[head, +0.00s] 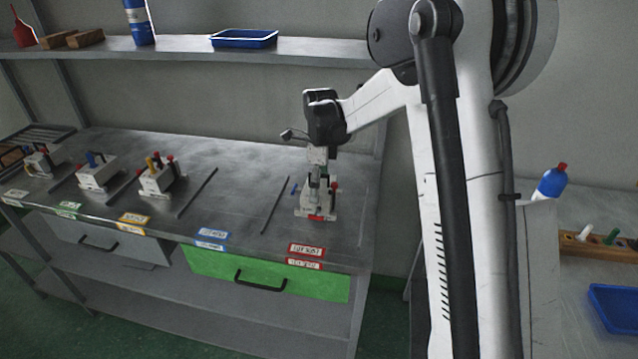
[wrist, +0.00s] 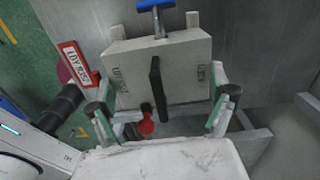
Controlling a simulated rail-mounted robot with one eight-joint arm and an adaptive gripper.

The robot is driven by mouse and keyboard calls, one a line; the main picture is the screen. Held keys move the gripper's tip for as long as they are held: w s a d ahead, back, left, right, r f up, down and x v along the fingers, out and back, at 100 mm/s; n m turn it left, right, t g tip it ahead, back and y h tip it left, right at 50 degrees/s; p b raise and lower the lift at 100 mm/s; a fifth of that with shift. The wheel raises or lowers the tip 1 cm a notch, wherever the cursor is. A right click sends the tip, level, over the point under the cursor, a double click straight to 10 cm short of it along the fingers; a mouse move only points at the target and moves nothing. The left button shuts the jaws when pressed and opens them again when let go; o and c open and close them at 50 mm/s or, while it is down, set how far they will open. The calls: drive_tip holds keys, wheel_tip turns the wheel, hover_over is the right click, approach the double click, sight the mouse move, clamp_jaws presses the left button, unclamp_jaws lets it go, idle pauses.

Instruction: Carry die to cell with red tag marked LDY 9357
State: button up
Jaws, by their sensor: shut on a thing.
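A pale block-shaped die (head: 317,207) is at the right end of the bench, behind the red tag (head: 306,250). My gripper (head: 318,178) reaches down from above and is shut on it. In the wrist view the die (wrist: 185,88) stands between the two green-padded fingers of my gripper (wrist: 162,114), with a black bar across its face and a blue T-handle at its far side. The red tag (wrist: 76,63) lies beside it and appears to read LDY 9357. The die looks upright and at or very near the bench top; I cannot tell whether it touches.
Several other dies, such as one (head: 157,178), stand in cells to the left on the bench (head: 235,165). The cell behind the blue tag (head: 212,233) is empty. Dark divider strips (head: 275,205) separate cells. A shelf (head: 180,47) runs above the back.

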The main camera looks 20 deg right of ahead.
drive_tip(key=shift+f+b, duration=0.75)
drive_tip(key=shift+f, duration=0.25)
drive_tip(key=o, duration=1.7)
drive_tip(key=shift+c, duration=0.2)
wheel_tip(320, 180, up, 12)
drive_tip(key=shift+d+r, duration=0.1)
drive_tip(key=shift+s, duration=0.15)
